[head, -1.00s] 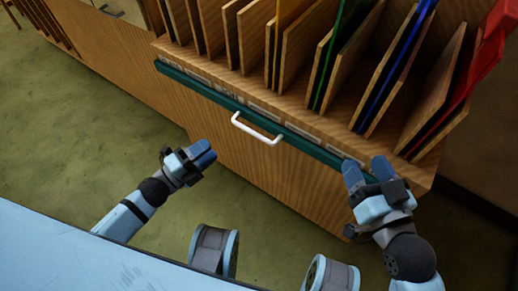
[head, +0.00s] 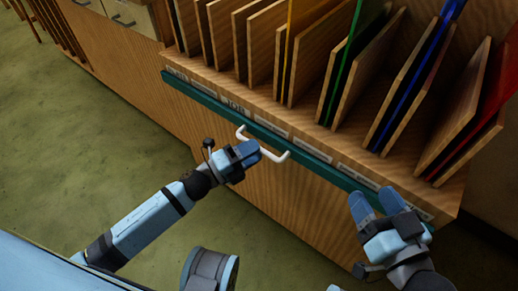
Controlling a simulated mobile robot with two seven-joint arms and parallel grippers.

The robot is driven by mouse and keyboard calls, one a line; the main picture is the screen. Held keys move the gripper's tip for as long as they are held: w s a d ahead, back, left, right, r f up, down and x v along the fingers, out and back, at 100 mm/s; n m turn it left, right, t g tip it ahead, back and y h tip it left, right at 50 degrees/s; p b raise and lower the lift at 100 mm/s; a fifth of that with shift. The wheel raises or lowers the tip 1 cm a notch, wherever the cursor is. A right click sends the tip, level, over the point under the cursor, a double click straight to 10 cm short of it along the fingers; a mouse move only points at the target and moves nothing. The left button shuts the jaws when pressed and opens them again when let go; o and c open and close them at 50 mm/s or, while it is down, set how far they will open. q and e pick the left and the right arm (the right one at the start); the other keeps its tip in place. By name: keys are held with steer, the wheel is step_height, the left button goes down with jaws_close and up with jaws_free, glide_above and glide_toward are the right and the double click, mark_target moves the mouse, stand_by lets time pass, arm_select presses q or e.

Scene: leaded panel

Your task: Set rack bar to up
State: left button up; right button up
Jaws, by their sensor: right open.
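The rack bar (head: 312,162) is a teal strip along the upper front edge of a wooden rack in the head view, with small labels on the ledge just above it. A white handle (head: 277,154) sticks out from the bar. My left gripper (head: 250,150) is at the handle and its blue fingers hide part of the handle's grip. I cannot tell whether they touch it or whether the jaws are open. My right gripper (head: 377,199) is open and empty, in front of the right end of the bar.
The wooden rack (head: 300,215) holds upright sheets between wooden dividers, including a green sheet (head: 343,62), a blue one (head: 405,88) and a red one (head: 487,105). A drawer unit (head: 125,20) stands at the upper left. The green floor (head: 75,150) is clear at the left.

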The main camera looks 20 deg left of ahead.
arm_select(q)
steer(key=shift+x, duration=1.1)
arm_select(e)
steer(key=shift+f, duration=0.3)
arm_select(q)
jaws_close()
step_height(320, 180, up, 8)
steer(key=p, duration=0.7)
steer(key=shift+f, duration=0.15)
arm_select(e)
step_height(320, 180, up, 8)
steer(key=d+t, duration=0.1)
steer(key=t, duration=0.1)
arm_select(q)
step_height(320, 180, up, 3)
steer(key=p, duration=0.2)
steer(key=shift+f+p, duration=0.1)
steer(key=shift+p, duration=0.3)
steer(key=shift+w+r+p, duration=0.1)
steer(key=shift+r+p, duration=0.45)
steer(key=shift+r, duration=0.1)
arm_select(e)
step_height(320, 180, down, 7)
steer(key=d+m+g+h, duration=0.1)
steer(key=d+g+h, duration=0.1)
steer(key=d+h, duration=0.1)
steer(key=shift+s+g+h, duration=0.25)
steer(key=shift+g+h, duration=0.05)
arm_select(q)
jaws_free()
